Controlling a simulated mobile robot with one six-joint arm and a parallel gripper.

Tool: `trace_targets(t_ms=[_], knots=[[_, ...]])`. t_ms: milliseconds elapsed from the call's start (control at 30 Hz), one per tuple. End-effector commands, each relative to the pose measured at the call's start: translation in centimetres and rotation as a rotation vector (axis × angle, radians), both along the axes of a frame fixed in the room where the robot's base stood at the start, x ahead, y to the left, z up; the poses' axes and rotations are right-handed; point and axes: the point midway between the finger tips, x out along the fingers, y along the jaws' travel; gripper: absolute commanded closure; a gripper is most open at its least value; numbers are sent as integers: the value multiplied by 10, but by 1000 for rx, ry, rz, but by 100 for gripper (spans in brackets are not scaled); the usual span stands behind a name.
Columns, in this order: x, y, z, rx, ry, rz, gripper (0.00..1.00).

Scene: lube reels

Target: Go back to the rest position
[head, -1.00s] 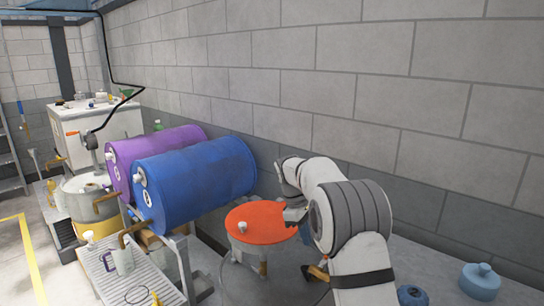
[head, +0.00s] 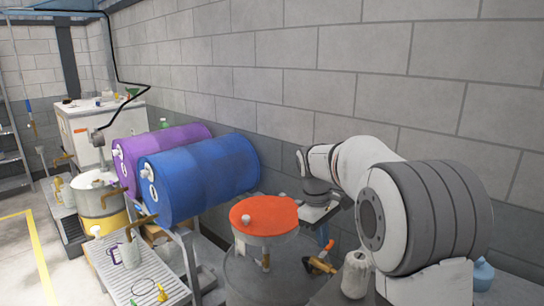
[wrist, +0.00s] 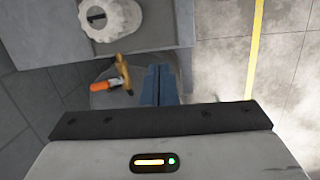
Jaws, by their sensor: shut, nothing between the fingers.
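My gripper (wrist: 160,85) shows in the wrist view as two dark blue fingers side by side, shut and empty. In the head view my arm is raised and bent at the right, with its wrist end (head: 318,205) hanging beside the orange-topped drum (head: 264,212). The fingertips are hard to make out there. In the wrist view a brass tap with an orange handle (wrist: 112,80) lies just left of the fingers, apart from them as far as I can tell. It also shows in the head view (head: 320,264), below my gripper.
A white ribbed container (head: 356,275) stands near my arm. Blue (head: 200,178) and purple (head: 165,150) drums lie on a rack at left, above a grated tray (head: 145,275). A block wall runs behind. Open floor with a yellow line (wrist: 254,50) lies at right in the wrist view.

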Motion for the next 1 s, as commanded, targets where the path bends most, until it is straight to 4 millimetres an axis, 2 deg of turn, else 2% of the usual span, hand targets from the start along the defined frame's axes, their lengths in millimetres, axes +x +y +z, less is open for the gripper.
trace_targets(t_ms=[100,300,467,600,700,800,1000], knots=[[-43,-8,18,30,-67,-107,100],[-116,-18,28,89,-171,-296,100],[-174,-22,23,141,-249,-449,100],[-221,-24,10,187,-308,-577,100],[-246,-25,0,215,-339,-650,100],[-262,-25,-9,234,-360,-700,100],[-272,-22,-15,247,-374,-735,100]])
